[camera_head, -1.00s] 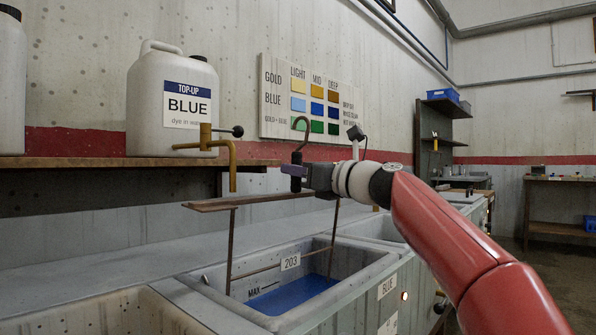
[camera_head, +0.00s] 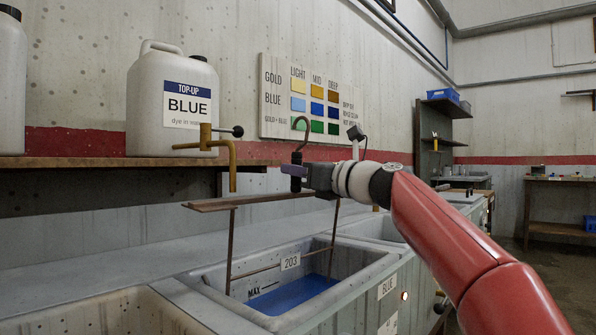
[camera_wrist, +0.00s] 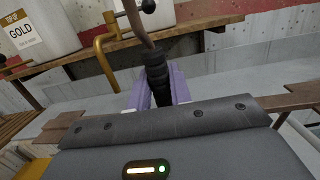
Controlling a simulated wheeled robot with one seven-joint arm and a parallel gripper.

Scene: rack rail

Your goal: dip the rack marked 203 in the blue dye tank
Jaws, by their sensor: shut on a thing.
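My gripper (camera_head: 297,172) is shut on the dark upright grip of the rack marked 203, below its hook; the wrist view shows the purple fingers (camera_wrist: 158,88) closed around the black ribbed grip. The rack's flat top bar (camera_head: 232,203) is level, with thin rods hanging from it. Blue dye (camera_head: 293,293) shows below the tag, near a MAX mark. The rods' lower ends are at or inside the tank; I cannot tell their exact depth. No cloth shows on the rack.
A brass tap (camera_head: 232,160) and a shelf (camera_head: 90,163) with a white BLUE top-up jug (camera_head: 172,100) stand behind, left of the gripper. Another tank (camera_head: 110,312) lies at the front left. A colour chart (camera_head: 312,103) hangs on the wall.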

